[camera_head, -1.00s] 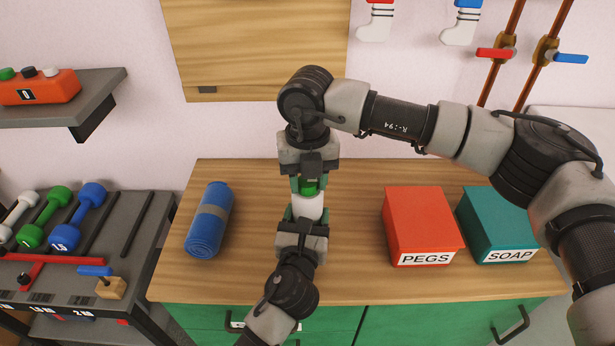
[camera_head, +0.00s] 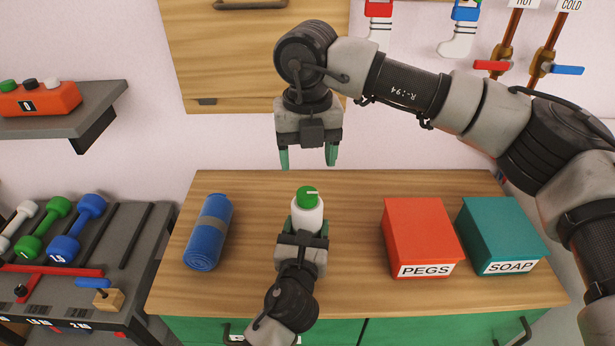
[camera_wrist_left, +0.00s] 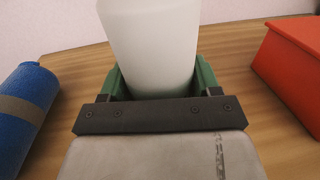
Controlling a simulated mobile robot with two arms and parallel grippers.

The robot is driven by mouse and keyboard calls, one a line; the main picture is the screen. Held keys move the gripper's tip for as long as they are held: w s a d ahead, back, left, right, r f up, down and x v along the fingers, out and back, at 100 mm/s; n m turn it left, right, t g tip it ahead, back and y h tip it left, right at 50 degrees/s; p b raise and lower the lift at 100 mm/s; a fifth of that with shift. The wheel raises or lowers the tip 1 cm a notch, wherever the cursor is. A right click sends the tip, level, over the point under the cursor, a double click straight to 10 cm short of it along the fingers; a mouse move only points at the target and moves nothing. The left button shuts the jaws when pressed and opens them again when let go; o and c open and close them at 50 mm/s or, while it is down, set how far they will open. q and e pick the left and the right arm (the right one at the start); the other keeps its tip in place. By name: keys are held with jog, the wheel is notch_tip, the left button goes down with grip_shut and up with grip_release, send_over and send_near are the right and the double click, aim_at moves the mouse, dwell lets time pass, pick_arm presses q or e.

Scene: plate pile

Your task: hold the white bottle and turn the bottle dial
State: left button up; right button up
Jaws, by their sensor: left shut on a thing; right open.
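The white bottle (camera_head: 309,216) stands upright over the wooden counter, with its green dial (camera_head: 306,196) on top. A pale pointer mark on the dial points to the right. My left gripper (camera_head: 304,232) is shut on the bottle from the near side. In the left wrist view the green fingers hold both sides of the white bottle (camera_wrist_left: 150,45); the dial is out of that view. My right gripper (camera_head: 308,158) is open and empty, pointing down above and behind the bottle, clear of the dial.
A rolled blue towel (camera_head: 209,232) lies left of the bottle. A red PEGS box (camera_head: 422,235) and a teal SOAP box (camera_head: 500,232) stand to the right. A dumbbell rack (camera_head: 75,265) is at the left. The counter around the bottle is clear.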

notch_tip(320, 180, up, 4)
dwell(0.5)
pick_arm(q)
jog(key=o, duration=1.4)
jog(key=shift+c, duration=0.2)
